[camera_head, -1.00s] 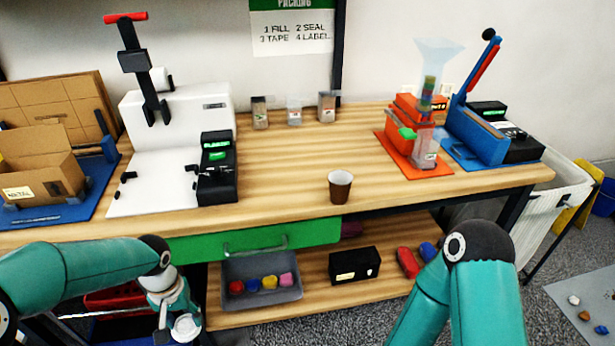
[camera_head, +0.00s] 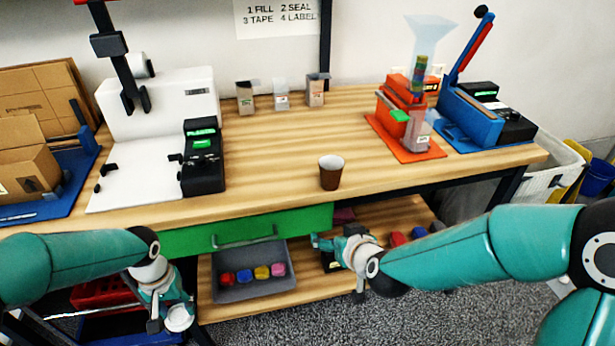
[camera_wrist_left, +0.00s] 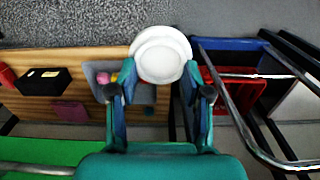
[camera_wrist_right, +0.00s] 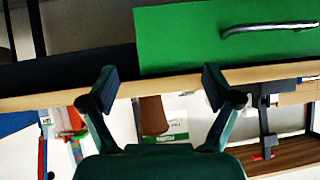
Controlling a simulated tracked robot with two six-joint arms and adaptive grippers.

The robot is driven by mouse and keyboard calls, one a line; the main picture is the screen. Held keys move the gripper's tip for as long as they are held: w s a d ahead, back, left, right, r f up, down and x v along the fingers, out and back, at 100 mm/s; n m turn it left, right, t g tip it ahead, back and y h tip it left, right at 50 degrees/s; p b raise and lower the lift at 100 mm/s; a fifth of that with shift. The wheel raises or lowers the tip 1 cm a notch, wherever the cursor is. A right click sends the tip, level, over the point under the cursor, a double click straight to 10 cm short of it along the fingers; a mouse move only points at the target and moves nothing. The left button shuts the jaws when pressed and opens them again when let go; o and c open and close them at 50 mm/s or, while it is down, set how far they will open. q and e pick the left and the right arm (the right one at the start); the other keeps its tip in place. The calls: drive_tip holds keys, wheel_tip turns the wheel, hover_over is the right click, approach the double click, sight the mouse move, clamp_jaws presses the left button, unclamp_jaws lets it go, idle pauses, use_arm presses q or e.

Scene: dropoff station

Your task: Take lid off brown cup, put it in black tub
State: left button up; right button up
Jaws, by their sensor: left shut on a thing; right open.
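The brown cup (camera_head: 330,175) stands upright and open-topped near the bench's front edge. A brown shape (camera_wrist_right: 152,115) in the right wrist view looks like it. My left gripper (camera_head: 166,314) is shut on the white lid (camera_head: 179,318), low in front of the bench. The lid shows large between its fingers in the left wrist view (camera_wrist_left: 160,56). My right gripper (camera_head: 335,250) is open and empty, in front of the lower shelf and below the cup. A black box (camera_wrist_left: 42,82) is on the shelf, mostly behind my right gripper in the head view; I cannot tell whether it is the black tub.
A dark grey bin (camera_head: 225,292) with several coloured pieces sits on the lower shelf, under the green drawer (camera_head: 190,240). A red crate (camera_head: 100,296) is at lower left. A white sealing machine (camera_head: 125,180) and an orange-based dispenser (camera_head: 420,155) flank the cup. The bench around the cup is clear.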

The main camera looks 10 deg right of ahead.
wheel_tip(320, 180, up, 12)
drive_tip(key=w+d+t+h, duration=0.1)
drive_tip(key=w+d+t, duration=0.1)
drive_tip(key=t, duration=0.1)
approach(331, 165)
drive_tip(key=shift+w+a+t, duration=0.15)
drive_tip(key=shift+w+a, duration=0.15)
drive_tip(key=shift+w, duration=0.3)
drive_tip(key=shift+w+a+t, duration=0.15)
drive_tip(key=shift+w+a, duration=0.15)
drive_tip(key=shift+w, duration=0.3)
drive_tip(key=shift+x, duration=2.6)
drive_tip(key=shift+s+d+f, duration=0.1)
drive_tip(key=shift+d+f, duration=0.05)
drive_tip(key=c, duration=0.8)
drive_tip(key=shift+c, duration=0.2)
